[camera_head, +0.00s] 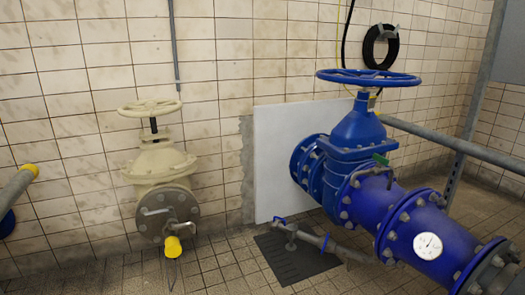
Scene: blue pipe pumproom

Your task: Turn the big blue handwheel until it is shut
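The big blue handwheel (368,78) lies level on top of the blue gate valve (357,130) at the right of the head view. The valve sits in a thick blue pipe (413,225) that runs toward the lower right. Nothing touches the handwheel. The view does not show how far the valve is turned. Neither of my grippers is in view.
A cream valve with its own handwheel (150,107) stands at the left by the tiled wall. A grey rail (450,141) crosses behind the blue pipe at the right. A yellow-ended pipe (20,184) enters from the left. A small blue-handled tap (281,220) sits low in front.

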